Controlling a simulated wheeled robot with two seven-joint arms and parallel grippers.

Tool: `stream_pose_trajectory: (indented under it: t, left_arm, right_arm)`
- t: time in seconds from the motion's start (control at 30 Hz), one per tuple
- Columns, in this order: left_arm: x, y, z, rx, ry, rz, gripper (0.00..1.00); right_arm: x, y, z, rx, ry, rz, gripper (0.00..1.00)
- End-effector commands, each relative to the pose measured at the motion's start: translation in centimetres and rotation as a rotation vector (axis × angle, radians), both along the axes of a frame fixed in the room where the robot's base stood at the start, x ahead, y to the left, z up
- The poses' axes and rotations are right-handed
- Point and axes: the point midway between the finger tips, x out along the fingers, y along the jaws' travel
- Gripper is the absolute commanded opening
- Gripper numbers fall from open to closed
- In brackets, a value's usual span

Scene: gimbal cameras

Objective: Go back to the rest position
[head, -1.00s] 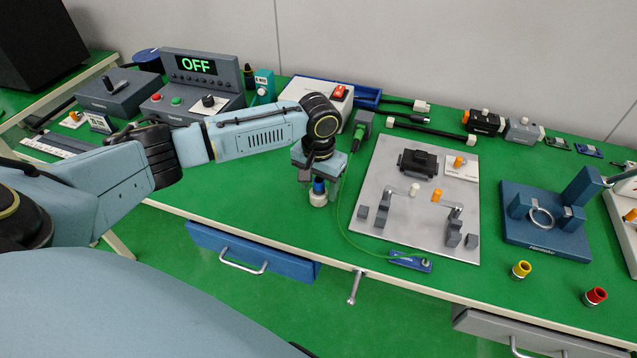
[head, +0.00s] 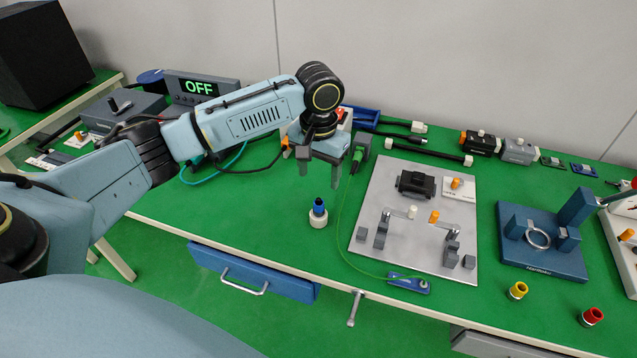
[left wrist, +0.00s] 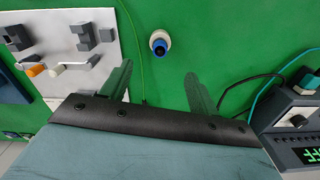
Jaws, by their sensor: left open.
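My left gripper (head: 319,170) is open and empty in the head view, raised above the green table. Its two grey fingers point down and are apart. A blue-topped piece in a white ring-shaped base (head: 318,216) stands upright on the table below and in front of the fingers, not touching them. The same piece shows in the left wrist view (left wrist: 159,44), beyond the open fingers (left wrist: 160,85). My right gripper is not in view.
A grey plate (head: 385,230) with small fixtures lies right of the gripper. A blue stand with a ring (head: 540,265), a yellow part (head: 517,291) and a red part (head: 590,317) are farther right. A box reading OFF (head: 200,87) stands behind my arm. A thin green cable (head: 340,215) runs beside the plate.

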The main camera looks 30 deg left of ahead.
Motion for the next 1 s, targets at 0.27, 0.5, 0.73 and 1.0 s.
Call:
stream_pose_trajectory:
  t: [0.27, 0.5, 0.73, 1.0]
  left_arm:
    - [0.0, 0.0, 0.9, 0.001, 0.000, 0.000, 0.61]
    - [0.0, 0.0, 0.9, 0.001, 0.000, 0.000, 0.61]
    - [-0.3, -0.5, 0.3, -0.003, 0.001, -0.018, 0.61]
    - [-4.9, -7.5, -5.7, -0.076, -0.056, -0.239, 0.61]
  right_arm:
    - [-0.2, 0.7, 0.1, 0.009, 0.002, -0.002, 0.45]
    - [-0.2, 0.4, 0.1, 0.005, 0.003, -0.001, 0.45]
    - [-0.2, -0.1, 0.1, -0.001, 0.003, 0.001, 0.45]
    - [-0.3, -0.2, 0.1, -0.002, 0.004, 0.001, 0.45]
